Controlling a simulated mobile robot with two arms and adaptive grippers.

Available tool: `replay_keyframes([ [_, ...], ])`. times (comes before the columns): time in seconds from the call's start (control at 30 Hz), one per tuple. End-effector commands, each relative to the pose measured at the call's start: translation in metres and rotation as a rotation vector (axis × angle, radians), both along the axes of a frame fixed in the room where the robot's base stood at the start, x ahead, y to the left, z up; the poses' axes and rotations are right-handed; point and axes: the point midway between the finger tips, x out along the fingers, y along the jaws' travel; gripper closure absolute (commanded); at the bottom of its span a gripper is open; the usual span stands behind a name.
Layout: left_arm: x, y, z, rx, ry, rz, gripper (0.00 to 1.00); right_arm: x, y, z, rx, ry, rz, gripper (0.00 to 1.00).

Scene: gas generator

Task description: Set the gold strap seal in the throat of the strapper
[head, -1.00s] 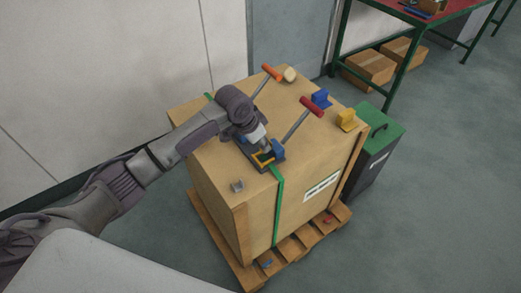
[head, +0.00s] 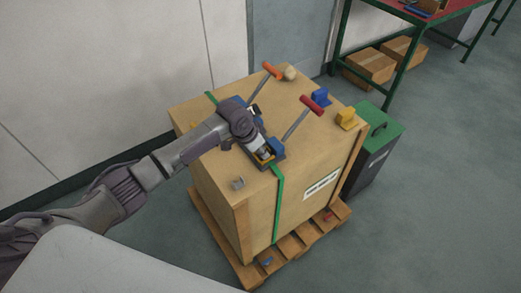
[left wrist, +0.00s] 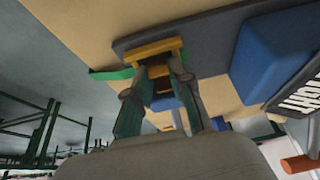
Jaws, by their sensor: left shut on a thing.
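The strapper (head: 280,158) sits on top of the wooden crate, a dark base with blue parts, a red-handled lever and an orange-handled lever. The green strap (head: 279,205) runs beneath it and down the crate's front. My left gripper (head: 262,152) is at the strapper's near end, by the throat. In the left wrist view its fingers (left wrist: 160,85) are shut on a small gold piece (left wrist: 159,71), apparently the gold strap seal, close to the strapper's yellow bar (left wrist: 150,48). Whether the seal is seated is hidden. My right gripper is not in view.
The crate (head: 215,168) stands on a pallet (head: 295,243). A small silver seal (head: 238,183), a blue block (head: 320,97), a yellow block (head: 346,119) and a tan piece (head: 290,73) lie on its top. A green-lidded bin (head: 386,128) stands beside it.

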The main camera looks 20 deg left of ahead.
Motion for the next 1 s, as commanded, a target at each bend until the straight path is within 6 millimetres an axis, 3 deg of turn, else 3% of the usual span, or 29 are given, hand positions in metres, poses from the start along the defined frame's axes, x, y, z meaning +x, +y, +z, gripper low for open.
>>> replay_keyframes([
  [0.03,-0.004,0.0,-0.009,0.003,0.014,0.0,1.0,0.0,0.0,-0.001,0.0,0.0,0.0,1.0],
  [0.13,-0.005,0.0,-0.011,0.004,0.017,-0.001,1.0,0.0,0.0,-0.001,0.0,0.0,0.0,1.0],
  [0.17,-0.006,0.0,-0.012,0.004,0.018,-0.001,0.77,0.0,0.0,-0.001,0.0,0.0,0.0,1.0],
  [0.3,-0.007,0.0,-0.014,0.006,0.023,-0.002,0.53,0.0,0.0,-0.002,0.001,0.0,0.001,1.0],
  [0.77,-0.008,0.002,-0.014,0.01,0.027,0.0,0.53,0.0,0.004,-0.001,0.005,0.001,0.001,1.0],
  [1.0,-0.01,0.005,0.016,0.007,0.017,-0.001,0.53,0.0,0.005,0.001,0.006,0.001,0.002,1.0],
])
